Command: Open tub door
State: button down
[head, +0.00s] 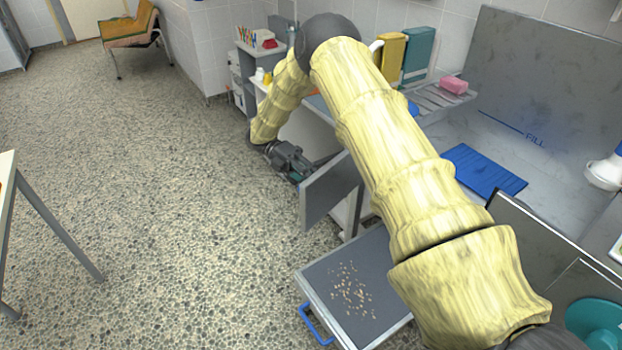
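The tub (545,95) is the grey basin at the right, with a "FILL" line on its back wall. A flat grey panel (330,192), which looks like the tub door, stands upright beyond the ramp and juts out from the tub front over the floor. My gripper (298,174) is at the panel's upper far edge, low in front of the tub. I cannot tell whether it touches the panel. Its fingers are small and partly hidden, so their opening is unclear. My arm hides part of the tub front and any hinge there.
A grey ramp or tray (345,285) with crumbs and a blue handle lies in front of the tub. A blue mat (483,170) and a rack with pink soap (453,85) are at the tub. A table (55,225) stands left. The floor between is clear.

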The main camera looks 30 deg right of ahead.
jog(key=shift+w+a+f, duration=0.1)
jog(key=shift+w, duration=0.25)
jog(key=c, duration=1.4)
grip_release()
